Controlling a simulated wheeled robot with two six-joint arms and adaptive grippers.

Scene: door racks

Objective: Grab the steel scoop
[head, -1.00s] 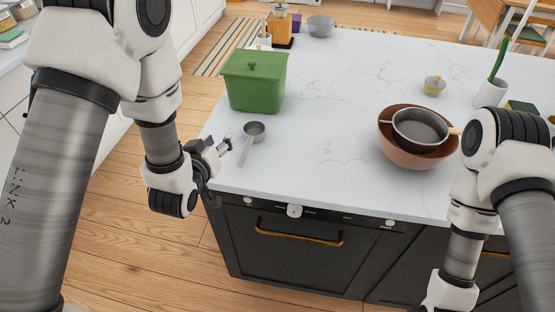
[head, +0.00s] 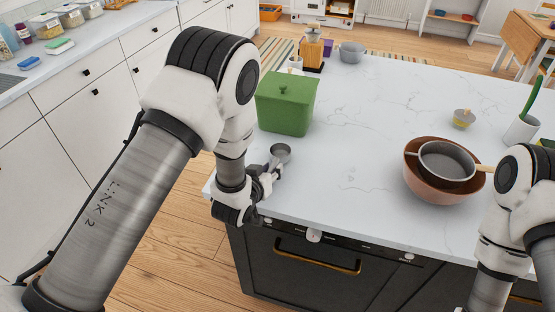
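The steel scoop (head: 281,152) lies on the white marble counter near its left end, in front of the green lidded bin. Its round bowl shows; its handle is mostly hidden behind my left gripper. My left gripper (head: 273,174) is at the counter's front left edge, right at the scoop's handle. Its fingers are small and overlap the handle, so I cannot tell whether they are open or closed on it. My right arm is at the lower right; its gripper is outside the picture.
The green bin (head: 286,103) stands just behind the scoop. A brown bowl (head: 418,184) with a grey pan (head: 446,163) in it is on the right. The middle of the counter (head: 355,130) is clear.

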